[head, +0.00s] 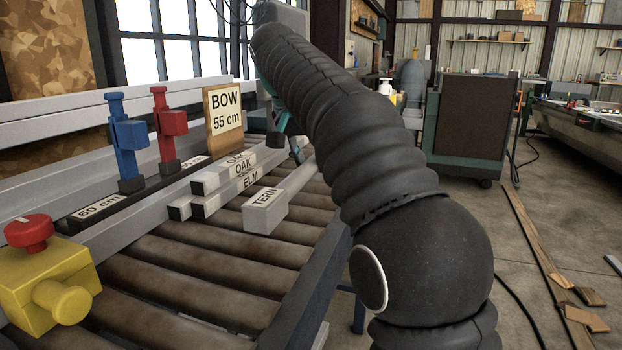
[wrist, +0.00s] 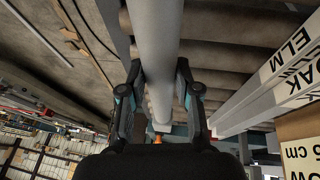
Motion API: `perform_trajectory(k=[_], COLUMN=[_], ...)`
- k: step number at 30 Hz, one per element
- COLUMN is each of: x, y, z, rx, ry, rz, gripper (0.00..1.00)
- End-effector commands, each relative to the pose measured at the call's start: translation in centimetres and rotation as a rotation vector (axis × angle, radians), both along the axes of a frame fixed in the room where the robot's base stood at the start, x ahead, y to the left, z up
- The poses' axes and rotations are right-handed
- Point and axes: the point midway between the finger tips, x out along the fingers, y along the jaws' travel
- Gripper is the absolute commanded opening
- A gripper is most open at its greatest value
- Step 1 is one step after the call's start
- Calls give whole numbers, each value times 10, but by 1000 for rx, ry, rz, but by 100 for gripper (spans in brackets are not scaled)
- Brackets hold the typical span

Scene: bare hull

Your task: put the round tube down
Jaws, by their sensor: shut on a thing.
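The round tube (wrist: 156,45) is pale grey and runs between the two fingers of my gripper (wrist: 158,84) in the wrist view. My gripper is shut on it. In the head view my gripper (head: 284,135) is partly hidden behind my arm. A pale grey length (head: 292,184) with a block end marked TERN (head: 265,211) reaches from near my gripper toward the camera, over the roller table (head: 205,262). It looks like the held tube. Whether it touches the rollers I cannot tell.
Stacked bars marked OAK and ELM (head: 228,186) lie just left of the TERN piece. Behind them stand a blue clamp (head: 127,140), a red clamp (head: 168,128) and a BOW 55 cm sign (head: 224,118). A yellow box with a red button (head: 46,270) is at near left. The nearer rollers are clear.

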Motion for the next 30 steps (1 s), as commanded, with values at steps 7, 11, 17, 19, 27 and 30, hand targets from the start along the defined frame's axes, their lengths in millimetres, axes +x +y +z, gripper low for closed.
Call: perform_trajectory(k=[7, 11, 17, 19, 27, 30], x=[-1, -1, 0, 0, 0, 0], y=[-1, -1, -1, -1, -1, -1], z=[-34, -39, -38, -39, -44, -44], rx=[-1, 0, -1, 0, 0, 0], ry=[0, 1, 0, 1, 1, 1], rz=[0, -1, -1, -1, -1, -1], gripper=[0, 0, 0, 0, 47, 57])
